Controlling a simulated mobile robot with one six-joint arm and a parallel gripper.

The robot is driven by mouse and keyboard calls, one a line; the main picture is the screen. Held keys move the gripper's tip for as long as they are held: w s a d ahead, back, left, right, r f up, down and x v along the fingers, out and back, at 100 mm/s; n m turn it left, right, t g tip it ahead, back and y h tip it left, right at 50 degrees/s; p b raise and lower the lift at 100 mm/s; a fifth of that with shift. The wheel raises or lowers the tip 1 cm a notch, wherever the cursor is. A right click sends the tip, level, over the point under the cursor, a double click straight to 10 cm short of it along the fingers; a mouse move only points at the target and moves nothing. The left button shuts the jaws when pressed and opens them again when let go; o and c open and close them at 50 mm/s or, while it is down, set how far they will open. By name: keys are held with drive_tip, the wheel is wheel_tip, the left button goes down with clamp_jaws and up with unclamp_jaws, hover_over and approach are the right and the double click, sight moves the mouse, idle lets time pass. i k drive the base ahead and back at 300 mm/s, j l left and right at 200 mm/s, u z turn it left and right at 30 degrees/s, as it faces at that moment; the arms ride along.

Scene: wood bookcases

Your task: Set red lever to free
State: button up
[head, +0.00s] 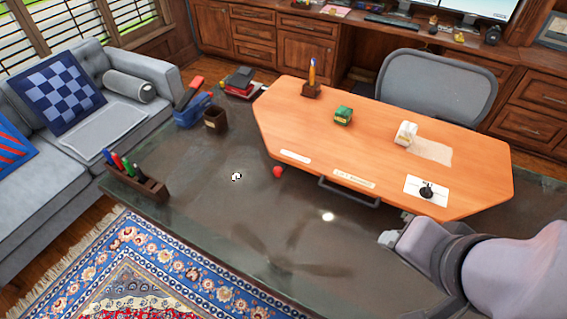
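A small red rounded piece (278,171) sits low at the front left edge of the orange wooden board (470,160), and it looks like a knob or lever end. A pale label strip (295,157) and a second strip with tiny lettering (354,179) lie along that edge; I cannot read them. A blue holder or device (192,111) with a red upper part (195,83) stands at the desk's back left. My gripper (388,239) is at lower right, in front of the board and apart from the red knob. Its fingers are too unclear to judge.
The dark desk top (200,185) is mostly clear in front, with a small white cube-like item (236,177). A pen rack (135,182) stands at left and a brown cup (215,118) behind. A grey chair (435,85) is behind the board. A green block (343,115) sits on it.

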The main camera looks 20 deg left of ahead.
sight(278, 171)
drive_tip(key=j+z, duration=0.15)
drive_tip(key=j, duration=0.3)
drive_tip(key=k+j+z, duration=0.2)
drive_tip(key=j, duration=0.25)
drive_tip(key=j+z, duration=0.15)
drive_tip(key=j, duration=0.35)
drive_tip(key=i, duration=0.45)
